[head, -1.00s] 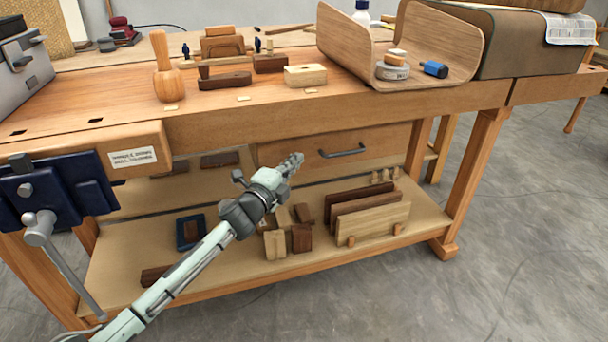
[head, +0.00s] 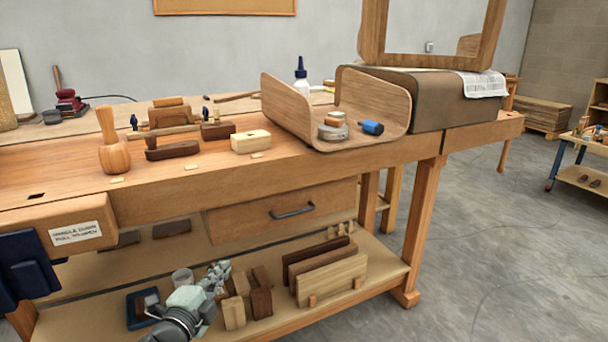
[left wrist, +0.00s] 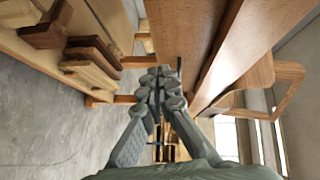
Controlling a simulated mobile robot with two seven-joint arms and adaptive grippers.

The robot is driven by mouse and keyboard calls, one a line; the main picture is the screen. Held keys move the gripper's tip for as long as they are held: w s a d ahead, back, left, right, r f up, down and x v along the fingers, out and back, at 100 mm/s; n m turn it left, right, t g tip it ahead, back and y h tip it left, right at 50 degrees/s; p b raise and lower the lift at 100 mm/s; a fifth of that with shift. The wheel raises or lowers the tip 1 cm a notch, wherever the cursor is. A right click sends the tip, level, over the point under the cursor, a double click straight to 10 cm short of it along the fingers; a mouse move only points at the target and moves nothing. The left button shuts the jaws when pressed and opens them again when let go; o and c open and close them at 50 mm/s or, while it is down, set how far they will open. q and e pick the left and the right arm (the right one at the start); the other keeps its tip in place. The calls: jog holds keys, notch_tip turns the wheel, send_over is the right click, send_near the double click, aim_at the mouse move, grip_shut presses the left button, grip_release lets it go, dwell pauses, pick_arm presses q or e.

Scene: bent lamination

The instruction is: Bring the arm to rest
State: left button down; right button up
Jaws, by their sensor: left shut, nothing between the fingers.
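My left gripper (head: 215,277) is low in front of the workbench, below the level of its top, and overlaps the lower shelf in the head view. Its fingers are together and hold nothing. In the left wrist view the closed fingers (left wrist: 160,90) show in the middle, with the bench's wood to their right and wooden pieces on the left. I cannot tell from the pictures whether it touches anything. My right gripper is not in view.
The bench top carries a mallet (head: 114,145), planes, a pale wood block (head: 251,141) and a bent wood tray (head: 388,105). A drawer (head: 285,205) is below. The shelf holds wood blocks (head: 262,302) and upright boards (head: 330,278). Open floor (head: 480,230) lies to the right.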

pick_arm(q)
jog(key=s+a+f+n+g+y, duration=0.3)
jog(key=s+f+n, duration=0.4)
jog(key=f, duration=0.3)
jog(key=s+f+n+g, duration=0.4)
jog(key=s+f, duration=0.3)
jog(key=s, duration=0.5)
jog(key=s+f+n+g, duration=0.5)
jog(key=s+f, duration=0.3)
jog(key=s, duration=0.4)
jog(key=shift+s+a+g+y, duration=0.3)
jog(key=shift+a+g+y, duration=0.1)
jog(key=shift+g, duration=0.4)
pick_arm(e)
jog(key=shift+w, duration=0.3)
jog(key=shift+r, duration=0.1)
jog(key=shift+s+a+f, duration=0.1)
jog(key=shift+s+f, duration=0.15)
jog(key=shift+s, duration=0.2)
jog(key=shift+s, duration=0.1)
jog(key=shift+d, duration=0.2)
